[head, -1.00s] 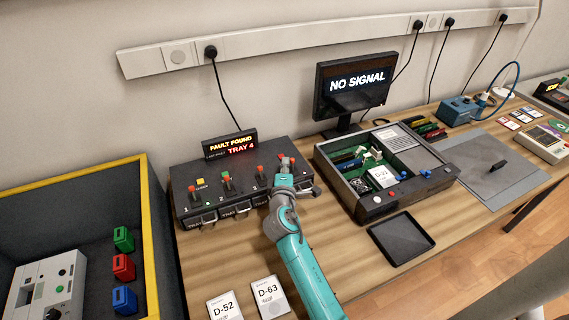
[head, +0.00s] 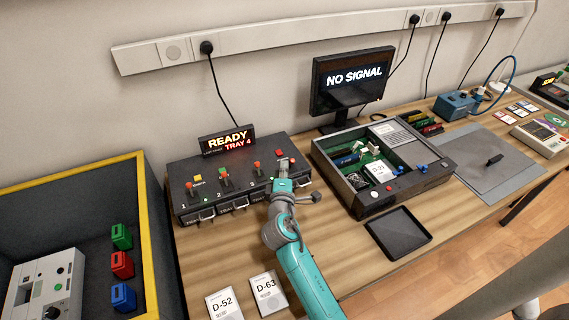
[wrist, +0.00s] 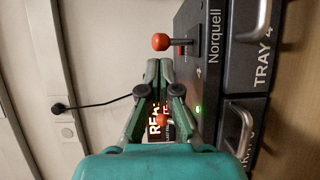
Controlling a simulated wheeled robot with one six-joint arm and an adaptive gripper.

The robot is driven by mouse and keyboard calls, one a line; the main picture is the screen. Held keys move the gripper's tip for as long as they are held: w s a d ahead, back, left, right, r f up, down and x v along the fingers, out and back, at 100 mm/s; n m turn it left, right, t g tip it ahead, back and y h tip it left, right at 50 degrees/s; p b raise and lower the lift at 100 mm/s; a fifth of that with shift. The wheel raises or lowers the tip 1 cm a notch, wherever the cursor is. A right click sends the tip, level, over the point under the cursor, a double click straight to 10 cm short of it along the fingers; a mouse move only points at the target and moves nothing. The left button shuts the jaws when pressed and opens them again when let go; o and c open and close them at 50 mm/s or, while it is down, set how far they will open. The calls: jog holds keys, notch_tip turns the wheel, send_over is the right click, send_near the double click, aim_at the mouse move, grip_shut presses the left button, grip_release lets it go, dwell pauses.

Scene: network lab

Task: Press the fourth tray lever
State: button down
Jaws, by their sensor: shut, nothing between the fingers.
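The fourth tray lever, with a red ball knob (wrist: 161,42), stands out from the dark tray unit (wrist: 215,45) above the Tray 4 label in the wrist view. My gripper (wrist: 160,64) is shut and empty. Its fingertips are just below that knob in the wrist view; whether they touch it I cannot tell. In the head view my gripper (head: 283,170) is over the right end of the tray unit (head: 237,207) and partly hides the fourth lever. The display (head: 228,142) behind the unit reads READY, TRAY 4.
The third lever (head: 258,168) stands to the left of my gripper. An open case (head: 350,195) with a circuit board is to the right. A black tray (head: 398,233) and cards D-52 (head: 224,304) and D-63 (head: 267,295) lie in front.

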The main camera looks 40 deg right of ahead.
jog(key=v, duration=0.9)
jog(key=shift+s+a, duration=0.15)
jog(key=shift+s, duration=0.05)
jog(key=shift+a, duration=0.1)
